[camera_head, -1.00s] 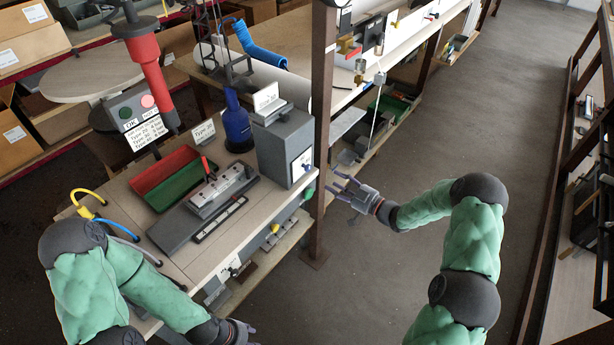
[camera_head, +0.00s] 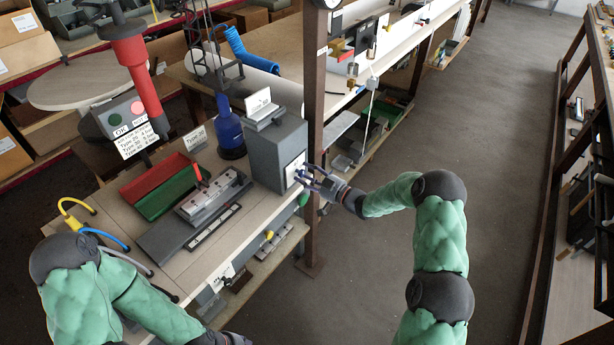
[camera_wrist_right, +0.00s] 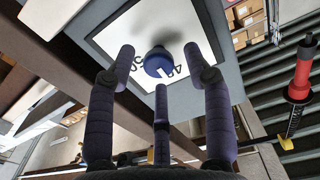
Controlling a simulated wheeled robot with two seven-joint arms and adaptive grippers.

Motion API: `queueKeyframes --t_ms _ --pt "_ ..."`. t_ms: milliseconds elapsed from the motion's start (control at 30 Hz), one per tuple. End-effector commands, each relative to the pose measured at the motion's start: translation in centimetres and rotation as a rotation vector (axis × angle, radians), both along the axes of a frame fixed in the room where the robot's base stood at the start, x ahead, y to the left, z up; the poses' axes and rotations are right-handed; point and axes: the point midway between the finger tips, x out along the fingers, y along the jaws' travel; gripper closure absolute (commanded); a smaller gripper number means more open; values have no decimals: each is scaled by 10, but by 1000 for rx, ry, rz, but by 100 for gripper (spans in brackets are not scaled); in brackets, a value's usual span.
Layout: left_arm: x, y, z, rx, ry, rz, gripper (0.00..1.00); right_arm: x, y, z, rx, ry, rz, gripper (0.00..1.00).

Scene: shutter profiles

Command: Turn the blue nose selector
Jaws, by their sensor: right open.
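The blue nose selector (camera_wrist_right: 158,64) is a round knob with a pale mark, on a white label plate (camera_wrist_right: 118,42) with black numbers. The plate is on the face of a grey box (camera_head: 278,150) on the bench. My right gripper (camera_head: 309,178) is open in front of that face. In the right wrist view my open right gripper (camera_wrist_right: 158,75) has its fingers spread around the knob's outline, with no clear contact on it. In the head view the fingers cover most of the knob. My left gripper (camera_head: 235,340) is at the bottom edge, mostly cut off.
A brown post (camera_head: 314,110) stands close beside the grey box and my right gripper. The floor to the right is open.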

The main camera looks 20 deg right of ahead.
Motion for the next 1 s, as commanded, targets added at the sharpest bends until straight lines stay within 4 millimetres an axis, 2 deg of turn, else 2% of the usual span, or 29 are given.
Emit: queueKeyframes --t_ms 33,200,233,1000 --pt "0 0 0 0 0 0 60 0 0 0 0 0 0 49" --pt "0 0 0 0 0 0 60 0 0 0 0 0 1 97" --pt "0 0 0 0 0 0 60 0 0 0 0 0 1 100" --pt "0 0 4 0 0 0 60 0 0 3 74 53 2 100"
